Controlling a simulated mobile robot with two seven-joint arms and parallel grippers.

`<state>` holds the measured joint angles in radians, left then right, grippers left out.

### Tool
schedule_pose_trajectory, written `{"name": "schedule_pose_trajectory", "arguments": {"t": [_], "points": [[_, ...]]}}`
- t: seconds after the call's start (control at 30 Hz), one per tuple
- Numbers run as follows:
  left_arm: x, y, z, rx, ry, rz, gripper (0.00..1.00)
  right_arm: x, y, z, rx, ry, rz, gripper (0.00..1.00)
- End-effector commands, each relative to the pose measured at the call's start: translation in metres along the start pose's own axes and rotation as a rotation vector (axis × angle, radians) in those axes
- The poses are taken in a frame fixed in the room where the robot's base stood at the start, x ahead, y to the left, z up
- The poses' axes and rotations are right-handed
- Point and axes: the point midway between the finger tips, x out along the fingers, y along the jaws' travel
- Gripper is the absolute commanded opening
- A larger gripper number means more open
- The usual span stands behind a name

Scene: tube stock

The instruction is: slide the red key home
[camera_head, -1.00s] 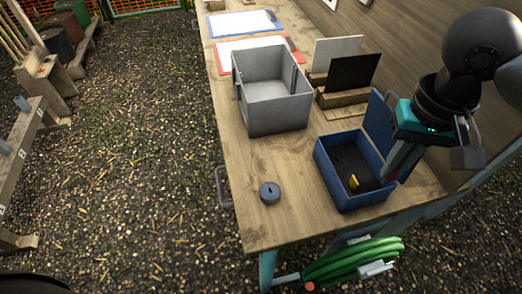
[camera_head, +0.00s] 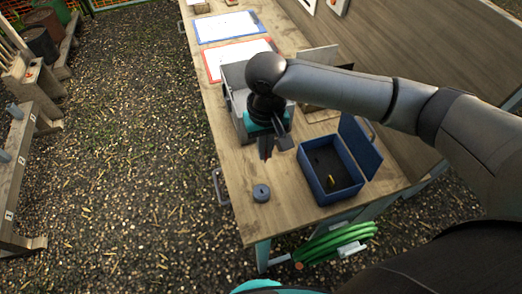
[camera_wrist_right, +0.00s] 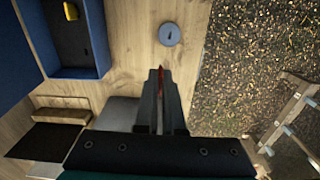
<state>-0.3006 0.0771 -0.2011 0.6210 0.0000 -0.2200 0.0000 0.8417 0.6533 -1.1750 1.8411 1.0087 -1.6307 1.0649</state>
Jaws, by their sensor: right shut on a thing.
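My right gripper (camera_head: 266,156) is above the table, between the grey bin and the round grey lock. In the right wrist view its fingers (camera_wrist_right: 161,76) are shut on the red key (camera_wrist_right: 161,82), a thin red strip showing between the fingertips. Most of the key is hidden by the fingers. The round grey lock (camera_head: 261,193) sits on the table near the left edge; its dark slot shows in the right wrist view (camera_wrist_right: 169,34). The key is apart from the lock. My left gripper is not in view.
The open blue box (camera_head: 352,191) holds a yellow-marked thing (camera_head: 331,181); its lid stands up. My arm partly hides the grey bin (camera_head: 232,80). Clipboards (camera_head: 225,27) lie farther back. The tabletop around the lock is clear.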

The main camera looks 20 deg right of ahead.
Motion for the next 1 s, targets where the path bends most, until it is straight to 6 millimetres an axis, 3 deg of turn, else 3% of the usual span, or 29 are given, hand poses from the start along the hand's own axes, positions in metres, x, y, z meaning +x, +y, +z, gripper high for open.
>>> {"name": "schedule_pose_trajectory", "arguments": {"t": [0.03, 0.2, 0.43, 0.67, 1.0], "points": [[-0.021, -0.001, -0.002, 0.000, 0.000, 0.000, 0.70, -0.005, -0.004, 0.003, -0.002, -0.008, -0.002, 0.00], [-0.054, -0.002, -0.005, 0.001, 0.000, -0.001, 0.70, 0.007, -0.010, 0.012, -0.016, -0.007, -0.001, 0.00], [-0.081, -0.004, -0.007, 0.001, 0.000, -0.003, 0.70, 0.021, -0.015, 0.025, -0.037, -0.004, -0.001, 0.00], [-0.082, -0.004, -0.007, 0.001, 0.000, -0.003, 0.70, 0.029, -0.016, 0.029, -0.045, 0.001, -0.001, 0.00], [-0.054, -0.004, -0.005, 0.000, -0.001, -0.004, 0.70, 0.053, -0.016, 0.029, -0.045, 0.001, 0.000, 0.00]]}}
